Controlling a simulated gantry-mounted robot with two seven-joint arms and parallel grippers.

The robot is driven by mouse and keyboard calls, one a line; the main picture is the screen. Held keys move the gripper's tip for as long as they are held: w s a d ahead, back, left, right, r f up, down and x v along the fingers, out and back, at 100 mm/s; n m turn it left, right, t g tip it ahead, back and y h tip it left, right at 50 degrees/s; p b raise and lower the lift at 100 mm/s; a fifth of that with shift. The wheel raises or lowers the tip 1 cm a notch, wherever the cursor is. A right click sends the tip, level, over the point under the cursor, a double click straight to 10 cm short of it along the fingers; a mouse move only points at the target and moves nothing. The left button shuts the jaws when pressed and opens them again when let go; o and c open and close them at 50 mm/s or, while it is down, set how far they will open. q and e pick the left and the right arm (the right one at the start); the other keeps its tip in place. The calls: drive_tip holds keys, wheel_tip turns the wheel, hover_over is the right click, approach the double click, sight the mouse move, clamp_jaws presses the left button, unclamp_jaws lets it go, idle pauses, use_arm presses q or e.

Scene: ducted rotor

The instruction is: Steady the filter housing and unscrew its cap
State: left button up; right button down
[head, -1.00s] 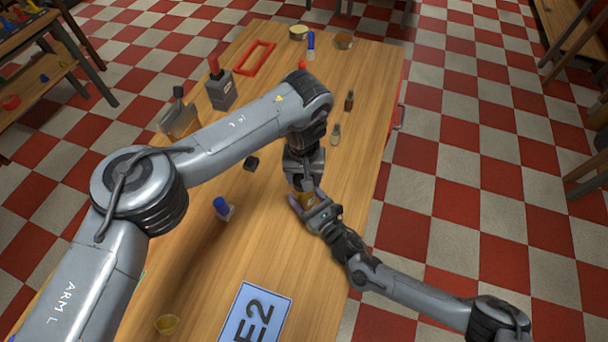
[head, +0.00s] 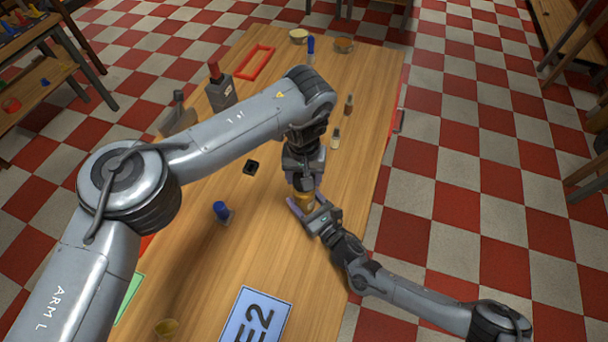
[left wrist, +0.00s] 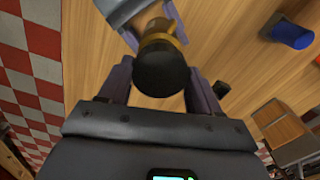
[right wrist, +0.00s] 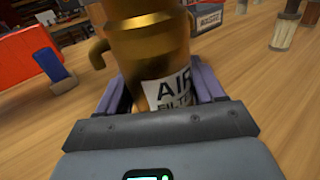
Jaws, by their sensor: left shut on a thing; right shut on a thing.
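The filter housing (head: 304,200) is a gold-brown cylinder near the table's right side. In the right wrist view the brassy housing (right wrist: 150,45) has a side pipe and a white label reading "AIR FILTER". My right gripper (head: 310,208) is shut on its lower body, a finger on each side. The dark round cap (left wrist: 160,70) fills the space between my left gripper's fingers (left wrist: 158,88) in the left wrist view. My left gripper (head: 303,181) comes down from above and is shut on the cap. The cap is hidden in the head view.
A blue-topped item (head: 222,210) stands left of the housing, with a small black block (head: 251,167) behind it. Small bottles (head: 335,138) stand farther back. A red frame (head: 254,62) lies at the back.

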use_arm(q)
drive_tip(key=shift+r, duration=2)
use_arm(e)
drive_tip(key=shift+c, duration=0.2)
unclamp_jaws()
